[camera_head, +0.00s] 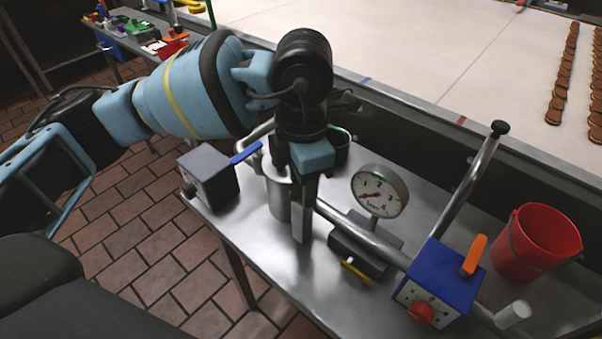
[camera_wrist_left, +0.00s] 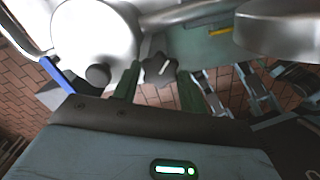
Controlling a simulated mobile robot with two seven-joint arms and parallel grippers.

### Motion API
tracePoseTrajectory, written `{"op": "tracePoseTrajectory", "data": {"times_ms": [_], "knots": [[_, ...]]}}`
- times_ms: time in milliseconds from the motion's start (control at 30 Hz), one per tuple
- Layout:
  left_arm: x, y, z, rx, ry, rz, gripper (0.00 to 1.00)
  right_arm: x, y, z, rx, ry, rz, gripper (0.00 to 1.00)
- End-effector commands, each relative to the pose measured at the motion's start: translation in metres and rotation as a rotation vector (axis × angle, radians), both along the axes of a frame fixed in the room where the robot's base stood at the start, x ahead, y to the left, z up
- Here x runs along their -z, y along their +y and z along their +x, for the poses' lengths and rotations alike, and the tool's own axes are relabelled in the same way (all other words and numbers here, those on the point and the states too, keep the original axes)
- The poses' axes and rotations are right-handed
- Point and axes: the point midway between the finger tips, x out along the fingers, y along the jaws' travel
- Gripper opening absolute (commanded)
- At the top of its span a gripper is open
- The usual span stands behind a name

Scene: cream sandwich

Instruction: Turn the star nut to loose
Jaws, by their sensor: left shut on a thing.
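The star nut (camera_wrist_left: 159,68) is a small dark lobed knob with a pale line across its face, seen in the left wrist view beside a shiny round metal vessel (camera_wrist_left: 95,40). My left gripper (camera_wrist_left: 157,86) has its two dark green fingers on either side of the nut, shut on it. In the head view my left gripper (camera_head: 302,236) points down in front of the metal cylinder (camera_head: 278,195), and its fingers hide the nut. My right gripper is in neither view.
A pressure gauge (camera_head: 380,191) stands right of my left gripper, above a grey block with a yellow lever (camera_head: 356,272). A grey box (camera_head: 208,178) with a blue lever is left. A blue box (camera_head: 437,283) with an orange lever and red bucket (camera_head: 536,243) are right.

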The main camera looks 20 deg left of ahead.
Motion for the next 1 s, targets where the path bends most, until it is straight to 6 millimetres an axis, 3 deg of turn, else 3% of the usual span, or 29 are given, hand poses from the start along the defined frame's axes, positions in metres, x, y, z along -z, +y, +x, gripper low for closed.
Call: {"op": "tracePoseTrajectory", "data": {"times_ms": [500,1000], "knots": [[-0.002,0.0,0.0,-0.41,-0.002,-0.001,0.2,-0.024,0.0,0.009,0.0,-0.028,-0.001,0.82],[-0.001,0.0,0.0,-0.535,-0.001,-0.001,0.2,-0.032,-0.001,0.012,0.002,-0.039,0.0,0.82]]}}
